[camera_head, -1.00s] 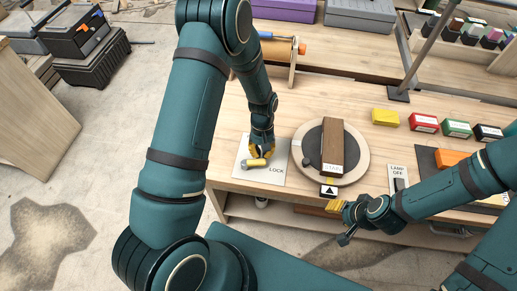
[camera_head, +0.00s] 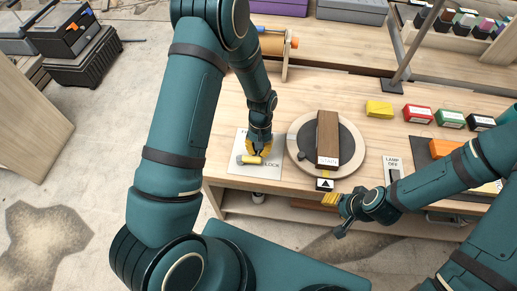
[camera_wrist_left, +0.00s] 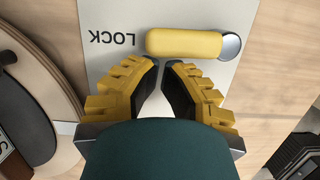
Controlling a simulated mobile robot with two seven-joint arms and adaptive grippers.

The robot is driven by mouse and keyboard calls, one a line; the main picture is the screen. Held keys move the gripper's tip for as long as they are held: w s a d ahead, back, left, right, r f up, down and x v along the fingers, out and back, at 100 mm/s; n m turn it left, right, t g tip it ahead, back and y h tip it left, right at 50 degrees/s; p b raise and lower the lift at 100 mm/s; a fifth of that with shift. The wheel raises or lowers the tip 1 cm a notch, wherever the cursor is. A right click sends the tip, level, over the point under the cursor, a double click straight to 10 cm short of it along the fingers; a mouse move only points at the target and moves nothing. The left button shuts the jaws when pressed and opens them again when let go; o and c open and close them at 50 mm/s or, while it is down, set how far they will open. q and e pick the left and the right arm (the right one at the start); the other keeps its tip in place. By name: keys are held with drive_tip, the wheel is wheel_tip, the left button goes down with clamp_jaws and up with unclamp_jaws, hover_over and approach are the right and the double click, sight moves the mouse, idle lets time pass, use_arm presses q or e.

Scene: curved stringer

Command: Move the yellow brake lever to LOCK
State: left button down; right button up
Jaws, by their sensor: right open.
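The yellow brake lever (camera_head: 249,160) lies over a pale plate (camera_head: 264,171) at the table's front edge. In the left wrist view the lever (camera_wrist_left: 185,43) extends from a silver round pivot (camera_wrist_left: 231,46), with its free end beside the word LOCK (camera_wrist_left: 113,39). My left gripper (camera_head: 259,146) is over the plate, just beyond the lever in the head view. In the left wrist view its fingertips (camera_wrist_left: 165,64) are beside the lever's long side, with a narrow empty gap between them; contact is unclear. My right gripper (camera_head: 329,199) is open, off the table's front edge.
A round turntable (camera_head: 297,170) with a dark wooden block (camera_head: 328,138) stands right of the plate. A lamp switch (camera_head: 392,172) is further right. A post (camera_head: 410,55) rises at the back.

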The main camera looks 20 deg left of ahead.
use_arm(q)
drive_tip(key=v, duration=1.2)
idle(0.3)
